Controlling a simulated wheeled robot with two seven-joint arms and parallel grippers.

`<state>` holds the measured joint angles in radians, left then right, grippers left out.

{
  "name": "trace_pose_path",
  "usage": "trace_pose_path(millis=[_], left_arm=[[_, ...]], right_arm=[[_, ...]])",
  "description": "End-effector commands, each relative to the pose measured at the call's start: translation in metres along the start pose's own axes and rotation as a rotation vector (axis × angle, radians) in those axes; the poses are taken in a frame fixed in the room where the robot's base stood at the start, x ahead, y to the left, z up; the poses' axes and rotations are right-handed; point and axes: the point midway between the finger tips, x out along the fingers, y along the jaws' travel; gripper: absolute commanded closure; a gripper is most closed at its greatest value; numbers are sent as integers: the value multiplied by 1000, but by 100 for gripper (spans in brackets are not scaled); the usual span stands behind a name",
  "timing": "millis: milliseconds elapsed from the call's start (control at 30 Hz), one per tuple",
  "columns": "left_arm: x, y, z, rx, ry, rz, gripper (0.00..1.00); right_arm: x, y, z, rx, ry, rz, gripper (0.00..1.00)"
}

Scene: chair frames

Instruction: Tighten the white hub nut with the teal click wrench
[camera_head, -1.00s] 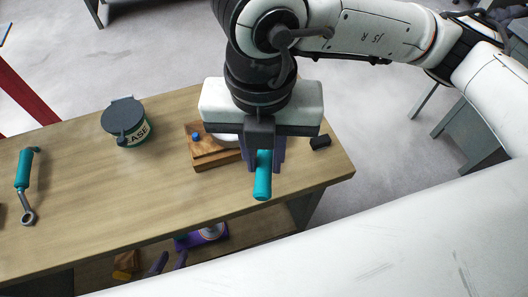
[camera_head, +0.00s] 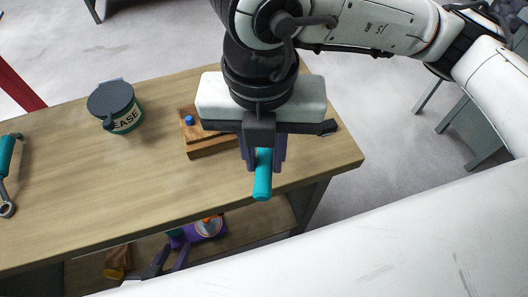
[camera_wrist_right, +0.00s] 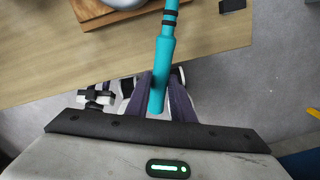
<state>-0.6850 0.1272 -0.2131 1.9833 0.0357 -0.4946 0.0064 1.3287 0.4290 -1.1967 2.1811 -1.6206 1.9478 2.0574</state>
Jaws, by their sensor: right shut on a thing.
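My right gripper (camera_head: 264,168) is shut on the teal handle of a wrench (camera_head: 262,185), over the front right part of the table. In the right wrist view the teal wrench (camera_wrist_right: 165,55) runs between the fingers and away past the upper edge; its head is out of view. A wooden block (camera_head: 210,149) with a blue peg lies just left of the right gripper. A pale round part (camera_wrist_right: 121,3) on the block is cut off in the wrist view; I cannot tell whether it is the hub nut. My left gripper (camera_head: 166,264) is low before the table, its fingers apart and empty.
The wooden table (camera_head: 90,190) holds a grease tin (camera_head: 122,115) and another teal-handled ring tool (camera_head: 6,155) at the left edge. A purple object (camera_head: 210,229) sits on the lower shelf (camera_head: 255,222). The table between tin and front edge is clear.

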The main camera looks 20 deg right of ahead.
Motion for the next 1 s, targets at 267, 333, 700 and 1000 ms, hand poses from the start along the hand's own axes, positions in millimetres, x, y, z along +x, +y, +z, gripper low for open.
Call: trace_pose_path(millis=[267, 333, 700, 1000], left_arm=[[0, -1, 0, -1, 0, -1, 69], [0, -1, 1, -1, 0, -2, 69], [4, -2, 5, -1, -2, -2, 69], [6, -2, 7, -1, -3, -2, 69]], right_arm=[[-1, 0, 0, 0, -1, 1, 100], [-1, 0, 0, 0, -1, 1, 100], [-1, 0, 1, 1, -2, 1, 100], [2, 0, 1, 1, -2, 1, 100]])
